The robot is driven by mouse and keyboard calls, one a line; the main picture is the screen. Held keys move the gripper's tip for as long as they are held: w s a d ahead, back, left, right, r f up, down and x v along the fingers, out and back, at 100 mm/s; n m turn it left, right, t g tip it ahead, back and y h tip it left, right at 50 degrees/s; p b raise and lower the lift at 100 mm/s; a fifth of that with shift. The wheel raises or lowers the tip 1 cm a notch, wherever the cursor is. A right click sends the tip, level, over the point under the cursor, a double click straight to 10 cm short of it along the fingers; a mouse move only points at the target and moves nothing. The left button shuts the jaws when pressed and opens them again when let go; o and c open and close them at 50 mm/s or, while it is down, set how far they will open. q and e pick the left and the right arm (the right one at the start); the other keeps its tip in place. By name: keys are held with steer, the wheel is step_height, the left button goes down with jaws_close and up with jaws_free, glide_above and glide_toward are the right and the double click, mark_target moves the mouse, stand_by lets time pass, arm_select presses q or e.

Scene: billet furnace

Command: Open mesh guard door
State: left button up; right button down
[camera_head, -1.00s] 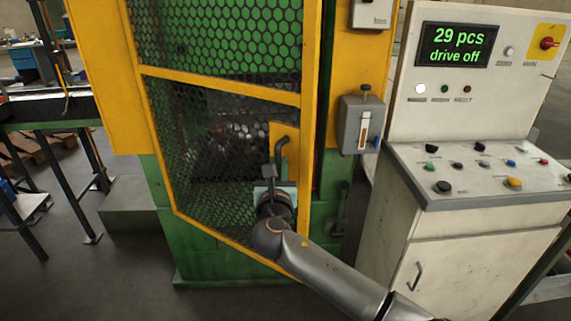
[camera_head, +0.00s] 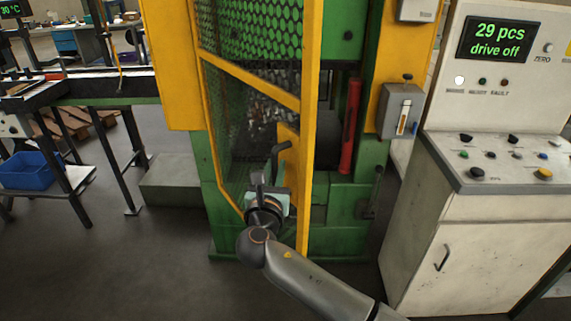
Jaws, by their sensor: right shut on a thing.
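The mesh guard door (camera_head: 262,73) has a yellow frame with dark mesh. It stands swung partly out from the green machine, with its free edge on the right towards me. A gap shows between that edge and the machine's right post. The dark door handle (camera_head: 279,152) sits on a yellow plate near the free edge. My right gripper (camera_head: 266,189) is at the lower part of the handle and shut on it; my own wrist hides part of the grip. My left gripper is not in view.
A control cabinet (camera_head: 470,220) with a lit display stands close on the right. A grey box (camera_head: 402,110) is on the yellow post. A red cylinder (camera_head: 350,125) shows in the opening. A conveyor table (camera_head: 100,88) and blue bin (camera_head: 30,170) stand left. Floor in front is clear.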

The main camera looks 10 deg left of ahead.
steer(key=shift+s+a+r, duration=0.15)
steer(key=shift+s+a, duration=0.55)
steer(key=shift+a, duration=0.25)
steer(key=c, duration=0.8)
jaws_free()
steer(key=shift+w+d, duration=0.1)
